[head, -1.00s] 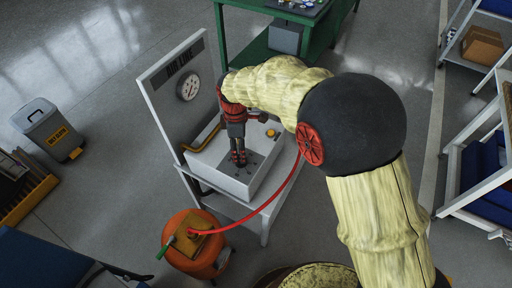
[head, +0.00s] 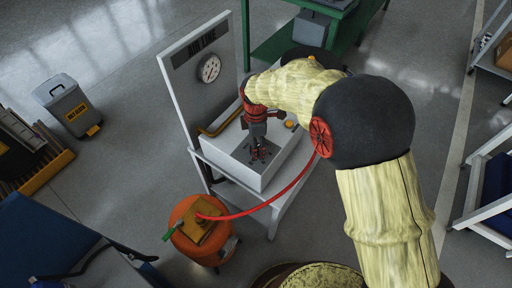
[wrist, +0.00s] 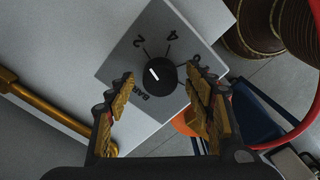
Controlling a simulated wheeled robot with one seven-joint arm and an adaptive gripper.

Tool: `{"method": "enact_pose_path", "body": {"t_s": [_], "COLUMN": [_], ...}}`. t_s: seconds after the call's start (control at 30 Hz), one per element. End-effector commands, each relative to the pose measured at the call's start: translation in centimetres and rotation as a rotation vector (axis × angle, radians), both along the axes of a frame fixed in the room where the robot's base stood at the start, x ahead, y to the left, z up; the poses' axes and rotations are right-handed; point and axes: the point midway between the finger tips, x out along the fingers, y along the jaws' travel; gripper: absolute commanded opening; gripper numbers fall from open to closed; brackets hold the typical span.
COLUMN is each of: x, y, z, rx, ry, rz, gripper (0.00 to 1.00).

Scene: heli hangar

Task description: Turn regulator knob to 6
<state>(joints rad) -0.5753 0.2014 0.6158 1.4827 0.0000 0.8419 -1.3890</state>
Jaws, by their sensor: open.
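The regulator knob (wrist: 164,82) is a black round dial with a white pointer line, on a grey plate (wrist: 120,68) in the wrist view. The pointer slants to the upper left, on the side of the 2. The numbers 2 and 4 are readable; a further number on the right is partly hidden by a finger. My gripper (wrist: 160,76) is open, with one finger left and one right of the knob; I cannot tell if they touch it. In the head view my gripper (head: 259,150) points down over the white airline stand (head: 235,176), hiding the knob.
The stand's back panel carries a gauge (head: 209,69). A yellow pipe (head: 219,125) runs beside the gripper. A red hose (head: 270,207) leads to an orange tank (head: 190,212). A green table (head: 290,45) stands behind, and a grey bin (head: 70,108) at left.

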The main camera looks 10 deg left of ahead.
Motion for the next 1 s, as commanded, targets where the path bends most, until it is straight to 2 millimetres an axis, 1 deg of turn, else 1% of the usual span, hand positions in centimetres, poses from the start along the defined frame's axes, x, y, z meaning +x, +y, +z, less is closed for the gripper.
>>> {"method": "enact_pose_path", "body": {"t_s": [0.23, 0.27, 1.0], "x": [0.03, 0.03, 0.03], "y": [0.01, 0.01, 0.01], "z": [-0.11, -0.10, -0.11], "rx": [0.000, 0.000, 0.000], "ry": [-0.001, -0.001, -0.001], "rz": [0.000, 0.000, 0.000], "gripper": [0.53, 0.52, 0.10]}}
